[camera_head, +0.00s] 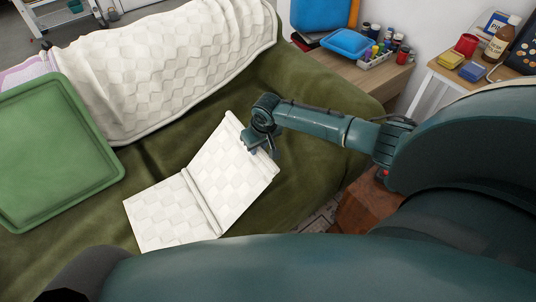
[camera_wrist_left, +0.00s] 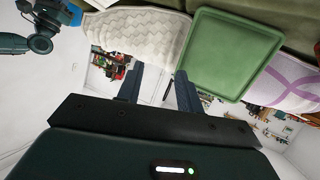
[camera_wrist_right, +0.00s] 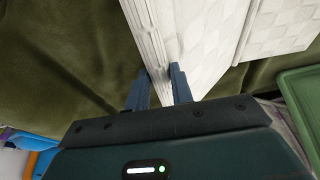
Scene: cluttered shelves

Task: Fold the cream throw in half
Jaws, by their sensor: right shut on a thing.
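The cream throw (camera_head: 165,211) has a woven check pattern and lies on the green sofa seat. A crease with a ridge crosses its middle, and the far right half (camera_head: 231,165) is tilted up from the near left half. My right gripper (camera_head: 262,143) is at the far right edge of the throw. In the right wrist view its fingers (camera_wrist_right: 160,88) are shut on the ribbed edge of the throw (camera_wrist_right: 200,40). My left gripper (camera_wrist_left: 158,88) is open and empty in the left wrist view, away from the throw.
A green tray (camera_head: 55,150) leans at the left of the sofa (camera_head: 325,135). A large cream checked cushion or cover (camera_head: 165,65) lies along the back. A wooden side table (camera_head: 375,88) holds paints and a blue box. Another table (camera_head: 460,85) has a bottle and pots.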

